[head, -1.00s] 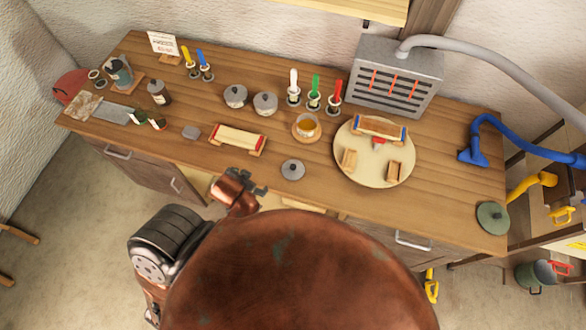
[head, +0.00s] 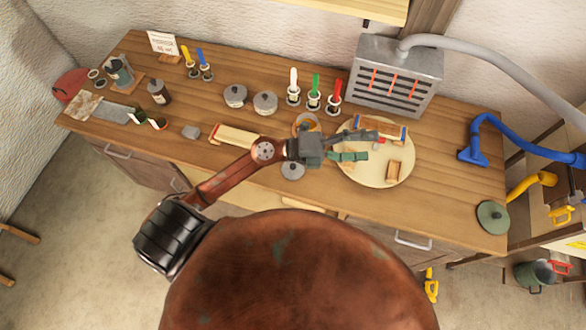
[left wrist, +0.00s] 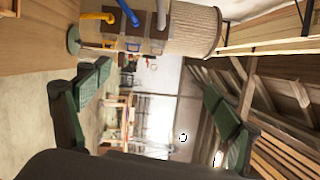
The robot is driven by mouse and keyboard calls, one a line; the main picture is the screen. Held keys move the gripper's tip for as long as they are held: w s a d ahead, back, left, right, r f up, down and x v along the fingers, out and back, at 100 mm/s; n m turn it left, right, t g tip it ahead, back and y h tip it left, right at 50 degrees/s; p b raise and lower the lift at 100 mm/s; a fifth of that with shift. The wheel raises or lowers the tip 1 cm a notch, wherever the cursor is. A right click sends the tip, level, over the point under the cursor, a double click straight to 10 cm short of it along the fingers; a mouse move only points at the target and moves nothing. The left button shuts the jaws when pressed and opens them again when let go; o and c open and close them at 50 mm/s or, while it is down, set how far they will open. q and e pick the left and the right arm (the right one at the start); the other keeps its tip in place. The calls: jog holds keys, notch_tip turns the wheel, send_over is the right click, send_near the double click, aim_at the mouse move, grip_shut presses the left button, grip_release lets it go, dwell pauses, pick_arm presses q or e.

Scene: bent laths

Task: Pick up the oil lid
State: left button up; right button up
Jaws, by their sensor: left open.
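A grey round lid with a knob (head: 292,172) lies near the table's front edge, partly hidden under my left arm. A green round lid (head: 492,216) lies at the table's front right corner; it also shows in the left wrist view (left wrist: 73,40). I cannot tell for sure which is the oil lid. An amber-filled bowl (head: 306,122) is partly covered by my arm. My left gripper (head: 362,145) is open and empty above the round pale board, pointing right; its fingers (left wrist: 150,108) are wide apart in the left wrist view. My right gripper is not in view.
The round pale board (head: 375,178) holds wooden pieces. Two lidded grey pots (head: 250,98) and several coloured-handled tools (head: 313,92) stand behind. A grey slotted box with a hose (head: 396,78) stands at the back right.

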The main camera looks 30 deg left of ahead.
pick_arm(q)
notch_tip(320, 180, down, 6)
jog(key=s+d+m+g+y, duration=0.2)
jog(key=m+g, duration=0.1)
jog(key=g, duration=0.1)
jog(key=m+g+y, duration=0.2)
jog(key=g+y, duration=0.2)
jog(key=y, duration=1)
send_over(293, 165)
jog(key=s, duration=0.1)
jog(key=f, duration=1.9)
jog(key=shift+s+d, duration=0.15)
jog(key=shift+d, duration=0.1)
jog(key=f, duration=0.2)
jog(key=f+p, duration=0.1)
jog(key=f, duration=0.1)
jog(key=w+f, duration=0.1)
jog(key=f, duration=0.1)
jog(key=shift+a+f, duration=0.2)
jog(key=shift+f, duration=0.15)
jog(key=shift+w+f, duration=0.1)
jog(key=shift+f, duration=0.45)
jog(key=shift+c, duration=0.5)
